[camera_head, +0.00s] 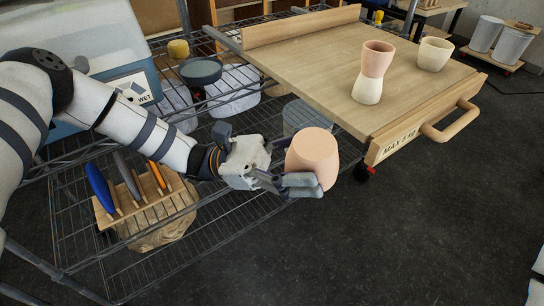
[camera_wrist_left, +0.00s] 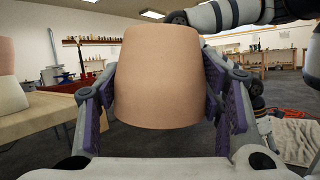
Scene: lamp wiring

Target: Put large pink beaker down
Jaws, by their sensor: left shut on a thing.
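The large pink beaker (camera_head: 314,156) is held in my left gripper (camera_head: 290,182), in the air beside the wooden board's near left corner. Its closed end faces the head camera, so it looks turned over or tilted. In the left wrist view the beaker (camera_wrist_left: 160,75) fills the space between the two fingers of the left gripper (camera_wrist_left: 160,100), which touch its sides. A smaller pink beaker (camera_head: 376,58) is on top of a cream beaker (camera_head: 367,90) on the board. My right gripper does not show.
A wire rack (camera_head: 215,225) with tools lies below my left arm.

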